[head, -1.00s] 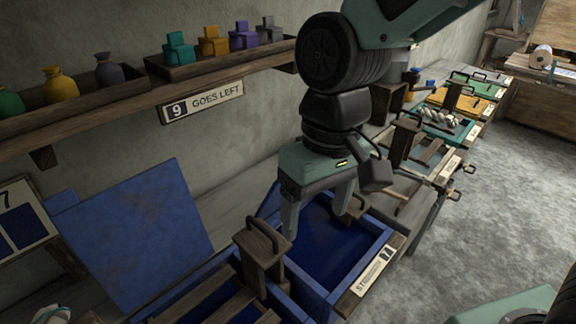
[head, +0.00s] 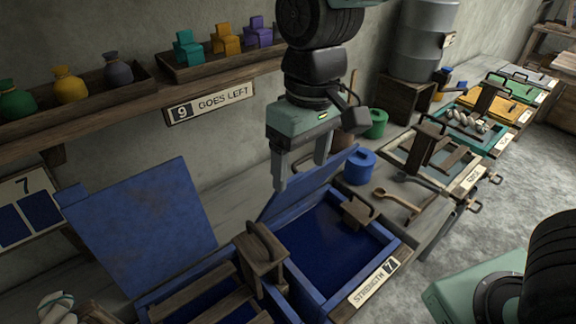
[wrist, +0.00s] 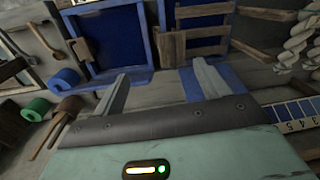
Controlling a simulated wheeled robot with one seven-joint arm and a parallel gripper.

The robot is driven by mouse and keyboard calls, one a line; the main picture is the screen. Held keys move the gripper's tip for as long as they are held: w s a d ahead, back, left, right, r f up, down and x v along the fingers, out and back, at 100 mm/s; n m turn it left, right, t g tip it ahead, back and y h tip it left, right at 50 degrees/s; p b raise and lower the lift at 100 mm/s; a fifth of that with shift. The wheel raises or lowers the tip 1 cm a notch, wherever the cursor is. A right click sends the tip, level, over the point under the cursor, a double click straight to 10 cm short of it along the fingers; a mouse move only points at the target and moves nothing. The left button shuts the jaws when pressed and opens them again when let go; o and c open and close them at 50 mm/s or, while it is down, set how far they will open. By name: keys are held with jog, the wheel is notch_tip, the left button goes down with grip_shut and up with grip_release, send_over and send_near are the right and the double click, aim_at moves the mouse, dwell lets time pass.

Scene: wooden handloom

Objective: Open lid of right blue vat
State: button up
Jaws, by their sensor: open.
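The right blue vat (head: 392,255) holds dark blue liquid and has a "STRENGTH 7" label on its front. Its blue lid (head: 325,182) stands tilted up along the back edge, so the vat's top is uncovered. My gripper (head: 300,175) is open and empty, above and in front of the raised lid; it hides part of the lid. I cannot tell whether a finger touches the lid. In the wrist view, the fingers (wrist: 160,82) are spread with nothing between them, and the vat (wrist: 112,45) shows beyond them.
The left blue vat has its lid (head: 140,225) raised and a wooden rack (head: 205,295) across it. A wooden block with a handle (head: 260,255) stands between the vats. A shelf (head: 215,70) runs above.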

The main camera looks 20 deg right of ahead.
notch_tip(320, 180, up, 4)
jog(key=m+h+p, duration=0.1)
jog(key=p, duration=0.2)
send_over(293, 176)
notch_tip(293, 176, down, 17)
jog(key=p, duration=0.3)
jog(key=shift+w+a, duration=0.1)
jog(key=c, duration=1.4)
jog(key=shift+w+a+r+p, duration=0.15)
jog(key=shift+w+r+p, duration=0.05)
jog(key=shift+w+p, duration=0.1)
jog(key=w+a+r, duration=0.1)
jog(key=w+a, duration=0.1)
jog(key=w, duration=0.3)
jog(key=w+a+r+p, duration=0.1)
jog(key=w+a+r, duration=0.1)
jog(key=w, duration=0.4)
jog(key=shift+w+a, duration=0.3)
jog(key=shift+a, duration=0.15)
